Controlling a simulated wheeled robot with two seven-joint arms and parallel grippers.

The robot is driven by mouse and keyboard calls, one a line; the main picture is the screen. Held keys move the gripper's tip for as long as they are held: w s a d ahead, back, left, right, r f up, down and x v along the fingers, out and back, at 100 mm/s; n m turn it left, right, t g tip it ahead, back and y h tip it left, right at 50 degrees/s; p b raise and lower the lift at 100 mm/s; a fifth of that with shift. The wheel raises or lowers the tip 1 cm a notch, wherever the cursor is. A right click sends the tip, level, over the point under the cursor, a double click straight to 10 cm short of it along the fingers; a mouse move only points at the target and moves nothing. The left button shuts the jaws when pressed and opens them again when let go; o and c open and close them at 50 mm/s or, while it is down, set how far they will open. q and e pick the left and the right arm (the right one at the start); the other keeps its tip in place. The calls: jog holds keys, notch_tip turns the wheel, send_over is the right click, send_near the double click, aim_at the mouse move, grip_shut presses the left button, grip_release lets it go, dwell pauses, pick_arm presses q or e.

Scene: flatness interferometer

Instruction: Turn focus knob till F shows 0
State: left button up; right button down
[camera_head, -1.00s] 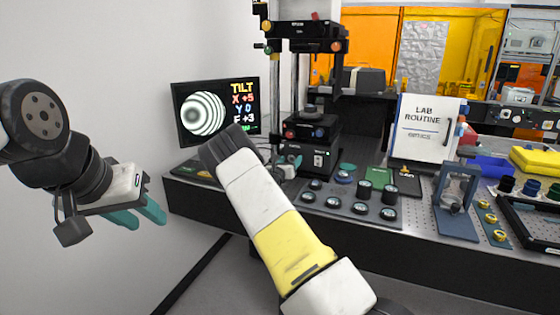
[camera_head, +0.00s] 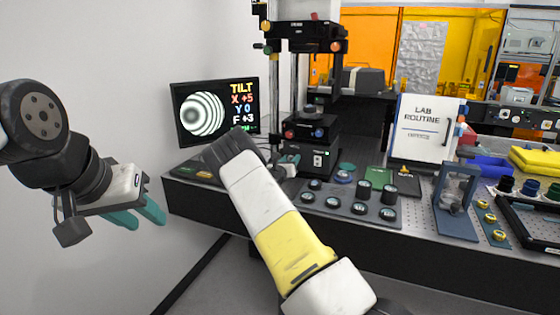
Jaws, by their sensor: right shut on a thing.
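The monitor (camera_head: 213,108) at the back left shows bright rings and the readout TILT, X +5, Y 0, F +3. My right gripper (camera_head: 287,165) is at the left side of the interferometer's black base, partly hidden behind my own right arm. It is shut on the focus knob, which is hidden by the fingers. My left gripper (camera_head: 148,212) hangs at the left in front of the table, teal fingers apart, empty.
A plate with several round parts (camera_head: 348,205) lies right of the base. A LAB ROUTINE sign (camera_head: 424,128) and a blue-grey stand (camera_head: 456,205) are further right. The table's front edge (camera_head: 380,231) runs below. The space around my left gripper is clear.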

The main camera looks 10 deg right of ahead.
jog(key=n, duration=0.4)
jog(key=shift+a+n, duration=0.1)
jog(key=shift+n, duration=2.2)
jog(key=shift+f, duration=0.1)
jog(key=c, duration=0.9)
grip_release()
jog(key=v, duration=0.7)
jog(key=shift+s+a, duration=0.25)
jog(key=shift+s, duration=0.1)
